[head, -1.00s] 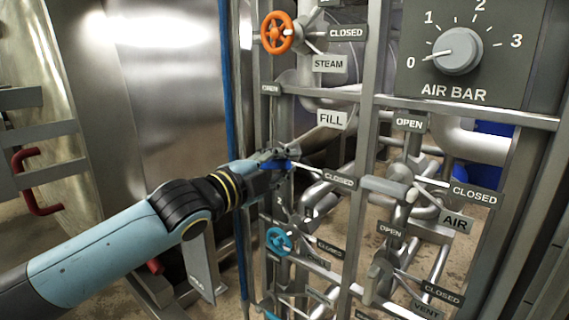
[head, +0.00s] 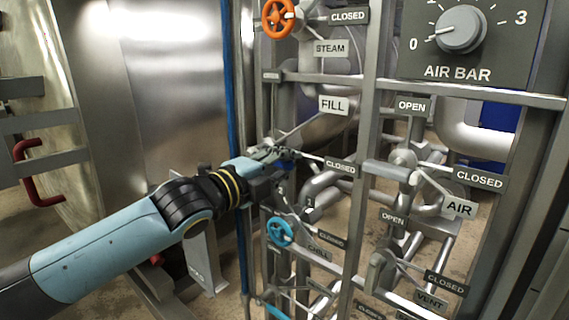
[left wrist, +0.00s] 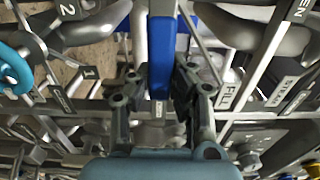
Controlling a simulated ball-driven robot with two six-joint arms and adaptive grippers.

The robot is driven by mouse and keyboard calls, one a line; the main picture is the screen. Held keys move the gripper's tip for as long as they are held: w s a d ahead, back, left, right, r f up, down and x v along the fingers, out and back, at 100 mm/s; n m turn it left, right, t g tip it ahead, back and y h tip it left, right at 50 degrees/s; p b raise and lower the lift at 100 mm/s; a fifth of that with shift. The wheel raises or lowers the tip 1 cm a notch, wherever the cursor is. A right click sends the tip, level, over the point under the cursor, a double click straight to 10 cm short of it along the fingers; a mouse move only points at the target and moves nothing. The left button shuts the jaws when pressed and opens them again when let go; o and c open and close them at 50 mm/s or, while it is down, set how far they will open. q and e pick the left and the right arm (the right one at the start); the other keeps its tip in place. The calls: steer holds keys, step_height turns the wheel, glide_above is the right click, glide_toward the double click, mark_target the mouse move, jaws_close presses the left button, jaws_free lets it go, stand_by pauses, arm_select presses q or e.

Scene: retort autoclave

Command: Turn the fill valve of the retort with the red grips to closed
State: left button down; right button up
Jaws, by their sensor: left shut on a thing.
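The fill valve has a blue lever handle (left wrist: 161,62), which stands lengthwise between my left fingers in the left wrist view. In the head view a bit of the blue handle (head: 287,165) shows below the fingers. My left gripper (head: 277,153) is shut on this handle; its fingers also show in the left wrist view (left wrist: 160,88). The FILL plate (head: 333,105) is above right of the gripper, and a CLOSED plate (head: 340,167) is just right of it. The fingers hide most of the valve. Red bent grips (head: 35,175) show at the far left. My right gripper is out of view.
An orange handwheel (head: 278,17) by the STEAM plate is above, and a blue handwheel (head: 280,232) is below the gripper. Grey frame bars (head: 366,150), pipes and AIR and VENT valves crowd the right. The AIR BAR dial (head: 460,32) is at upper right.

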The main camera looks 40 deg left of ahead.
arm_select(q)
steer(key=c, duration=1.2)
jaws_free()
steer(key=shift+f, duration=0.1)
steer(key=shift+o, duration=0.2)
steer(key=s+a, duration=0.1)
steer(key=s, duration=1.1)
